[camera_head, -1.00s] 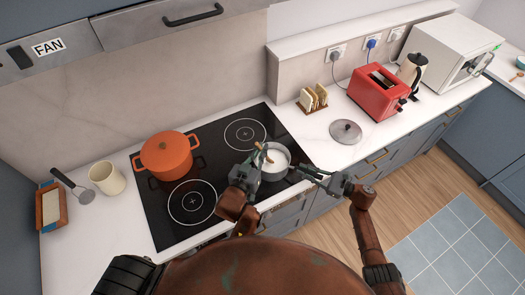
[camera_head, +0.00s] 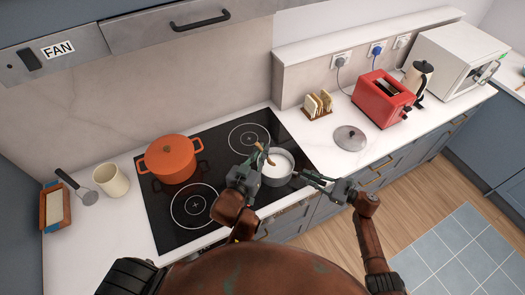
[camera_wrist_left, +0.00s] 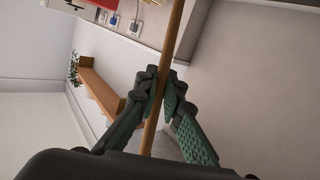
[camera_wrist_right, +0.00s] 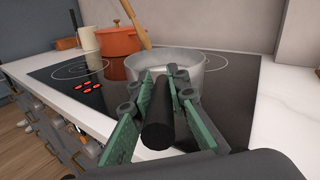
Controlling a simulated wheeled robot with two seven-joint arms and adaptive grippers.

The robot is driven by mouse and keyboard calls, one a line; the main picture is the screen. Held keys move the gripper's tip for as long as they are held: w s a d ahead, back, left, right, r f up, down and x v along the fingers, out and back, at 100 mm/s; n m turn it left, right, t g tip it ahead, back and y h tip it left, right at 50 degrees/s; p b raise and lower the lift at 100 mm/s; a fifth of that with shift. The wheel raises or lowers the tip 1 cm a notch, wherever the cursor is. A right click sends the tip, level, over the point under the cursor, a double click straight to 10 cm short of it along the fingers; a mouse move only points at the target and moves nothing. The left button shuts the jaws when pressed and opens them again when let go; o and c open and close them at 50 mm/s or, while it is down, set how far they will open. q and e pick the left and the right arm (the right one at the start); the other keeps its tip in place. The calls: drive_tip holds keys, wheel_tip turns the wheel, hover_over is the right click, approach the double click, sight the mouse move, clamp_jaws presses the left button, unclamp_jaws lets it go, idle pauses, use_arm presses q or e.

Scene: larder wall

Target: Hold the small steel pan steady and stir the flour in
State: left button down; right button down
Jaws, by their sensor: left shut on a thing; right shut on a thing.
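The small steel pan (camera_head: 277,178) stands at the front right of the black hob, with white contents (camera_head: 280,160) inside. It also shows in the right wrist view (camera_wrist_right: 208,66). My right gripper (camera_head: 322,180) is shut on the pan's dark handle (camera_wrist_right: 158,125), to the right of the pan. My left gripper (camera_head: 254,168) is shut on a wooden spoon (camera_wrist_left: 152,125) at the pan's left side. The spoon's shaft (camera_wrist_right: 135,25) rises tilted from the pan in the right wrist view. The spoon's lower end is hidden.
An orange pot (camera_head: 170,160) stands on the hob (camera_head: 220,150) at back left. A cream mug (camera_head: 111,180) and a butter dish (camera_head: 54,208) are farther left. A steel lid (camera_head: 350,138), toast rack (camera_head: 318,105) and red toaster (camera_head: 382,98) stand on the right counter.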

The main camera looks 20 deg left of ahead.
sight(260, 147)
drive_tip(key=shift+d+f, duration=0.1)
drive_tip(key=shift+f, duration=0.05)
use_arm(q)
drive_tip(key=shift+r, duration=2.55)
use_arm(e)
drive_tip(key=c, duration=1.9)
unclamp_jaws()
drive_tip(key=shift+o, duration=0.5)
drive_tip(key=s+d, duration=0.2)
drive_tip(key=d, duration=0.9)
drive_tip(key=shift+d, duration=0.35)
use_arm(q)
drive_tip(key=shift+d, duration=0.1)
use_arm(e)
drive_tip(key=shift+s, duration=0.15)
